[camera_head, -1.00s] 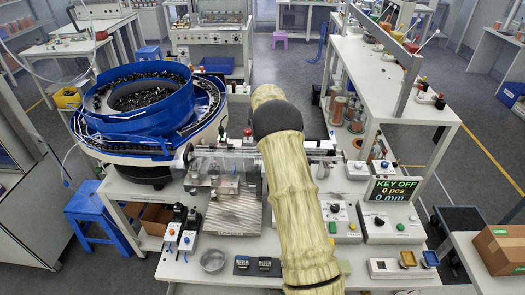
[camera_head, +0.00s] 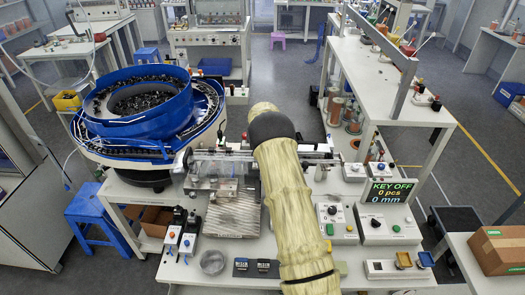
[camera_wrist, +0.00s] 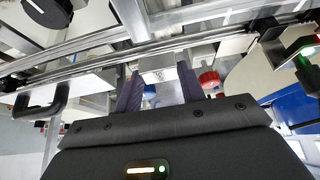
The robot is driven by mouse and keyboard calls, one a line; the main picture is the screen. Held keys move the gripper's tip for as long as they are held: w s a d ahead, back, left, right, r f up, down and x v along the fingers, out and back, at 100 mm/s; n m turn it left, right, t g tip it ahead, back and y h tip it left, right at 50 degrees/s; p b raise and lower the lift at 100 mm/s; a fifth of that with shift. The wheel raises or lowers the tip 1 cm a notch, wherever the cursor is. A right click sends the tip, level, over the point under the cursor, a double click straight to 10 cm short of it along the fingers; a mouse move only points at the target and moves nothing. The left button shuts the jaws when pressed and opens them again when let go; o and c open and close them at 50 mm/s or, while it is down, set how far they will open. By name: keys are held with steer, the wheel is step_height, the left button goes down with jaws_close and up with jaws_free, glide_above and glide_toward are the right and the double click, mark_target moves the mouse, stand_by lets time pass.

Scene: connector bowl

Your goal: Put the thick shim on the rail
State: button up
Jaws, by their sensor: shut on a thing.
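My gripper shows in the wrist view (camera_wrist: 160,78), with its two dark fingers shut on a pale grey block, taken to be the thick shim (camera_wrist: 160,68). The block sits between the fingertips, just below a long metal rail (camera_wrist: 105,52) that crosses the view. I cannot tell whether block and rail touch. In the head view the rail (camera_head: 235,155) runs across the bench behind my arm. My arm hides the gripper and the shim there.
A blue bowl feeder (camera_head: 135,115) stands at the left end of the rail. A red knob (camera_wrist: 208,79) is close right of the fingers.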

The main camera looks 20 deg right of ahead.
step_height(320, 180, down, 3)
steer(key=shift+f+p, duration=0.1)
steer(key=shift+p, duration=0.65)
steer(key=shift+f, duration=0.25)
steer(key=shift+f, duration=0.15)
steer(key=o, duration=1)
steer(key=shift+r, duration=0.2)
steer(key=b+v, duration=0.4)
steer(key=v, duration=0.8)
